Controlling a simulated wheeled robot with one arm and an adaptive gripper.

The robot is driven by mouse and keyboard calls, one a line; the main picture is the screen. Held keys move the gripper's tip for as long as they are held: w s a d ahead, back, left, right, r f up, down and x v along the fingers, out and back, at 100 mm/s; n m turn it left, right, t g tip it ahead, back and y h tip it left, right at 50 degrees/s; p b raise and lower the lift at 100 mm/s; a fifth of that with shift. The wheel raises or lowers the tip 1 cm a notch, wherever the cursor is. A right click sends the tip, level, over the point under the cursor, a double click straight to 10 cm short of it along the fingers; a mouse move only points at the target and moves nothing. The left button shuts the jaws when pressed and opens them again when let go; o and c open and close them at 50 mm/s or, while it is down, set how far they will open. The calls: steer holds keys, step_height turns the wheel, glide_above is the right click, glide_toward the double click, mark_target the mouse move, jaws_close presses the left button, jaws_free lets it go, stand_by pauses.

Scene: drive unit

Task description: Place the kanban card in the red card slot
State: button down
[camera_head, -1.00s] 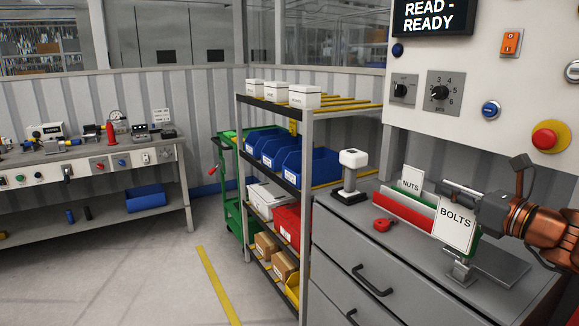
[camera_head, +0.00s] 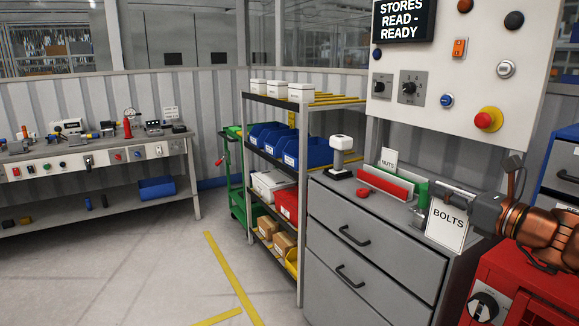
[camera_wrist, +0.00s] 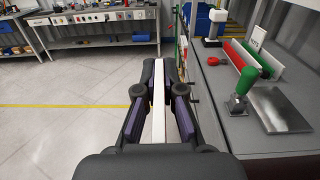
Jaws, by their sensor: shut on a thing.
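My gripper (camera_head: 458,194) is shut on a white card marked BOLTS (camera_head: 447,227). The card hangs upright below the fingers at the right end of the grey cabinet. In the wrist view my gripper (camera_wrist: 159,90) has the card (camera_wrist: 159,118) edge-on between its fingers, over the floor left of the cabinet top. The red card slot (camera_head: 386,185) is a long rail on the cabinet top, also in the wrist view (camera_wrist: 237,54). A green slot (camera_head: 423,186) lies alongside it. A card marked NUTS (camera_head: 388,158) stands at the slots' far end; its exact slot is unclear.
A green-handled clamp (camera_wrist: 244,82) and a metal plate (camera_wrist: 279,110) lie on the near cabinet top. A small red item (camera_head: 362,191) and a white-topped device (camera_head: 341,158) are farther left. A shelf rack (camera_head: 303,190) stands left of the cabinet (camera_head: 330,262); a red cabinet (camera_head: 510,290) is front right.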

mark_target(434, 199)
steer(key=w+f, duration=0.2)
steer(key=shift+a+f+y, duration=0.15)
steer(key=shift+f+y, duration=0.15)
steer(key=shift+f, duration=0.1)
steer(key=w+a+f+n+g+y, duration=0.25)
steer(key=a+f, duration=0.35)
steer(key=f, duration=0.5)
steer(key=w+a+f+n+g+y, duration=0.2)
steer(key=w+a+f, duration=0.3)
steer(key=f, duration=0.6)
steer(key=r+p, duration=0.1)
steer(key=p, duration=0.3)
steer(key=r+p, duration=0.2)
steer(key=p, duration=0.3)
steer(key=a+r+p, duration=0.1)
steer(key=r+p, duration=0.1)
steer(key=p, duration=0.2)
steer(key=shift+s+a+r, duration=0.1)
steer(key=shift+s+r, duration=0.05)
steer(key=shift+s, duration=0.25)
